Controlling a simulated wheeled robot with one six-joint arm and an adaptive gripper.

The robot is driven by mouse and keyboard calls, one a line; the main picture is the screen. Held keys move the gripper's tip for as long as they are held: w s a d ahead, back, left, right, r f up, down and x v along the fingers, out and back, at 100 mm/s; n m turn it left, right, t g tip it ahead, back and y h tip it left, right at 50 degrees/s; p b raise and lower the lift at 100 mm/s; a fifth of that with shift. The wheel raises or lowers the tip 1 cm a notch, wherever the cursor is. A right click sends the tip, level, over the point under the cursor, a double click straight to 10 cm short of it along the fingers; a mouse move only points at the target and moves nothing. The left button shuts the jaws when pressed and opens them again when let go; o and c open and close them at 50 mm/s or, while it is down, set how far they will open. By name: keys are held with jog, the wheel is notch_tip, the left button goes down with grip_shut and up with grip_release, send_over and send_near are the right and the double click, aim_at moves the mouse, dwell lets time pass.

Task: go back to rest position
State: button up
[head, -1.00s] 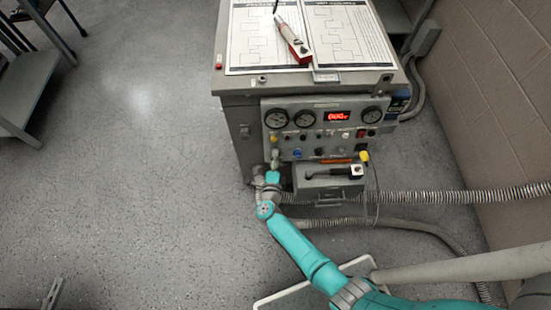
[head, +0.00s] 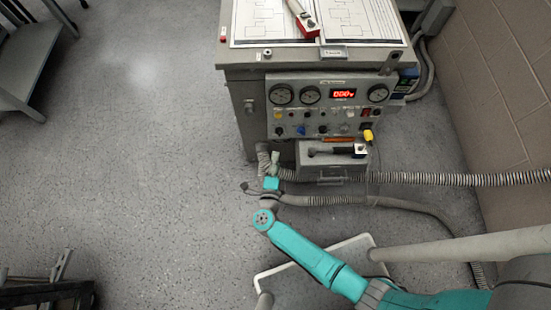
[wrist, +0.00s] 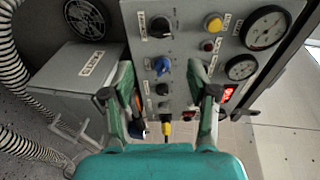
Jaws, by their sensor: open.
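My gripper (head: 273,163) is below the lower left of the grey cabinet's control panel (head: 340,105) in the head view, small and partly hidden by my wrist. In the wrist view my gripper (wrist: 160,97) is open, its two green fingers spread with black pads and nothing held between them. Beyond the fingers the panel shows a blue knob (wrist: 162,66), black knobs and a yellow-ended plug (wrist: 166,129). The fingers look apart from the panel, though exact depth is hard to judge.
A grey box (head: 332,160) with a black-handled tool stands below the panel. Ribbed hoses (head: 430,179) run right toward the brick wall (head: 500,90). A red-and-white tool (head: 303,18) lies on papers atop the cabinet. The floor at left (head: 150,160) is open.

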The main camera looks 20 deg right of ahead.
dwell(0.4)
jog(key=s+d+r+n+y, duration=0.3)
jog(key=s+r+n, duration=0.8)
jog(key=s+r, duration=0.3)
jog(key=s+d+r+n+y, duration=0.2)
jog(key=s+r+n+y, duration=0.2)
jog(key=s+r+n, duration=0.8)
jog(key=s+r, duration=0.3)
jog(key=s, duration=0.3)
jog(key=shift+s+d+r+t, duration=0.25)
jog(key=shift+d+r+t, duration=0.05)
jog(key=shift+d, duration=0.1)
